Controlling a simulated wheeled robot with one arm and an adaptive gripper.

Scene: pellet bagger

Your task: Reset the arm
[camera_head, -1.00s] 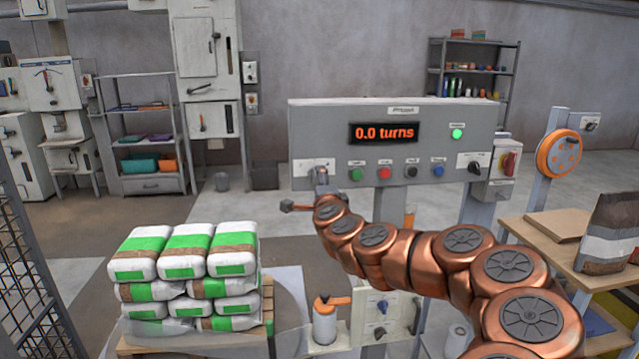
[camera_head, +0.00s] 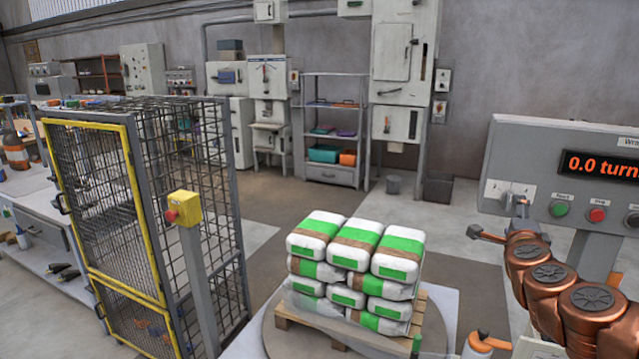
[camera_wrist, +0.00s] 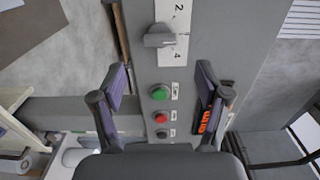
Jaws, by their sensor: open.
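My arm reaches in from the right of the head view. My gripper (camera_head: 497,226) is in front of the left end of the grey control panel (camera_head: 497,150). In the wrist view my gripper (camera_wrist: 160,88) is open with its two fingers spread and nothing between them. Past the fingertips are a grey selector knob (camera_wrist: 160,36) on a numbered plate, a green button (camera_wrist: 158,93) and a red button (camera_wrist: 161,118). The fingers look apart from the knob. The panel display (camera_head: 600,165) reads "0.0 turn", cut off at the frame edge.
A pallet (camera_head: 330,333) of stacked white and green bags (camera_head: 355,245) stands left of my arm. A yellow-framed mesh cage (camera_head: 130,200) and a post with a red button (camera_head: 183,208) are further left. An orange-topped bottle (camera_head: 484,343) is below my gripper. Floor behind the bags is clear.

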